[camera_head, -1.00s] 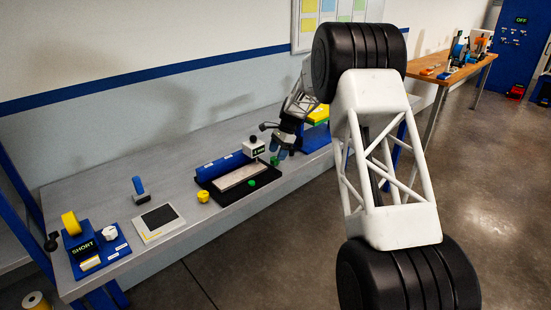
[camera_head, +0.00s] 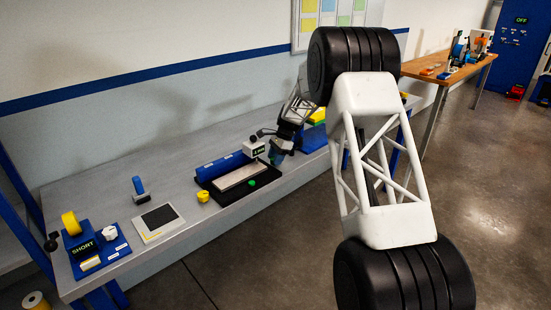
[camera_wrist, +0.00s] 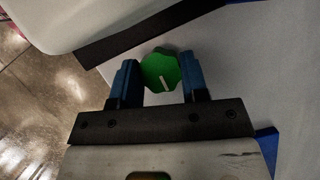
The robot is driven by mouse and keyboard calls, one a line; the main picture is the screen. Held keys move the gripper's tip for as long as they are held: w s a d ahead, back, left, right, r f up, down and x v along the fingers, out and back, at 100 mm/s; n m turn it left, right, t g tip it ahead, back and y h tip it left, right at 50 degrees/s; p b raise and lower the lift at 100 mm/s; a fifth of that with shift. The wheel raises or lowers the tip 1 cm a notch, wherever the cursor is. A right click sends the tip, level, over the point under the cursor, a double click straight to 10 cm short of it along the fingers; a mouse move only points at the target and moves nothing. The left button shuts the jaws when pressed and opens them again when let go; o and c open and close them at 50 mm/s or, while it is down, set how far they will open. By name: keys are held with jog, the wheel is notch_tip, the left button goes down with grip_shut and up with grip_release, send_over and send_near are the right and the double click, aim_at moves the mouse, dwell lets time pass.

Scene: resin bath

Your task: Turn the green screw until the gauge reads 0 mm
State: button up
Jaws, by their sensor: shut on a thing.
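In the wrist view a green screw (camera_wrist: 161,70) with a lobed head and a white mark sits between the two blue fingers of my gripper (camera_wrist: 160,78), which is shut on it. In the head view my gripper (camera_head: 276,157) is at the right end of the black bath tray (camera_head: 208,186) and hides that screw. Another green knob (camera_head: 251,182) shows at the tray's front edge. The gauge (camera_head: 254,149) is a white box with a small dark display by the blue roller (camera_head: 222,167); its digits are too small to read surely.
The bench (camera_head: 175,165) also bears a yellow knob (camera_head: 203,196), a pale plate with a dark square (camera_head: 158,218), a blue-handled tool (camera_head: 139,188) and a blue unit marked SHORT (camera_head: 85,247). A blue block (camera_head: 314,138) stands right of my gripper.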

jog(key=shift+n, duration=0.4)
jog(key=shift+w+n+g+h, duration=0.1)
jog(key=shift+n+g+h, duration=0.35)
jog(key=shift+n, duration=0.8)
jog(key=shift+n+g+h, duration=0.35)
jog(key=shift+n+h, duration=0.1)
jog(key=shift+n, duration=0.8)
jog(key=o, duration=0.9)
jog(key=shift+o, duration=0.2)
jog(key=shift+r, duration=0.1)
jog(key=v, duration=0.7)
jog(key=shift+r, duration=0.25)
jog(key=shift+w+d+r, duration=0.1)
